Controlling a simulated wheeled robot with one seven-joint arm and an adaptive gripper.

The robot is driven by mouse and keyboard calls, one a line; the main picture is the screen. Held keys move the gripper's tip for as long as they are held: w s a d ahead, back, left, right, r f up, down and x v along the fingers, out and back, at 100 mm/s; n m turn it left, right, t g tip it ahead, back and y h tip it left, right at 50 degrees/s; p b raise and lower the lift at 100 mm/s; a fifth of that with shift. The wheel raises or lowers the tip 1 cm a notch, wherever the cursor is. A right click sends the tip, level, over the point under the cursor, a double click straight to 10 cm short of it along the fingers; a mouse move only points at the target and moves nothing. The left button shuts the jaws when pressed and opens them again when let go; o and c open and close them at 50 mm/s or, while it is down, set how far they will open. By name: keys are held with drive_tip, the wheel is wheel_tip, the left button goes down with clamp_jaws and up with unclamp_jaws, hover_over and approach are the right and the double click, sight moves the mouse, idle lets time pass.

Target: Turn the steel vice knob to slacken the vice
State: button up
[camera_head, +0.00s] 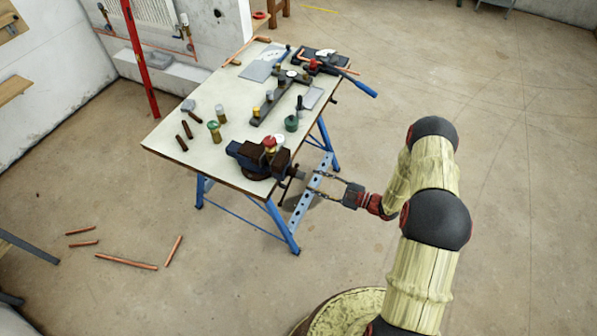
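The vice (252,158), dark blue and brown-black, is mounted at the front right corner of the workbench. A small grey steel knob (299,175) juts from the vice's right side, just past the bench edge. A red-topped item and a pale piece sit at the vice's jaws; I cannot tell whether they are clamped. My gripper (315,182) is to the right of the knob and points left at it. Its two thin fingers are spread with a gap between them, and nothing shows between them. The fingertips look a short way from the knob, apart from it.
The workbench (178,125) has blue legs and holds several tools, fittings and a dark bar (281,98). A blue-handled tool (358,86) overhangs its right edge. Copper pipes (126,261) lie on the floor at left. The floor on the right is clear.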

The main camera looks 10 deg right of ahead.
sight(296, 173)
drive_tip(key=shift+m, duration=0.6)
drive_tip(key=shift+x, duration=2.5)
drive_tip(key=shift+c, duration=1.4)
clamp_jaws()
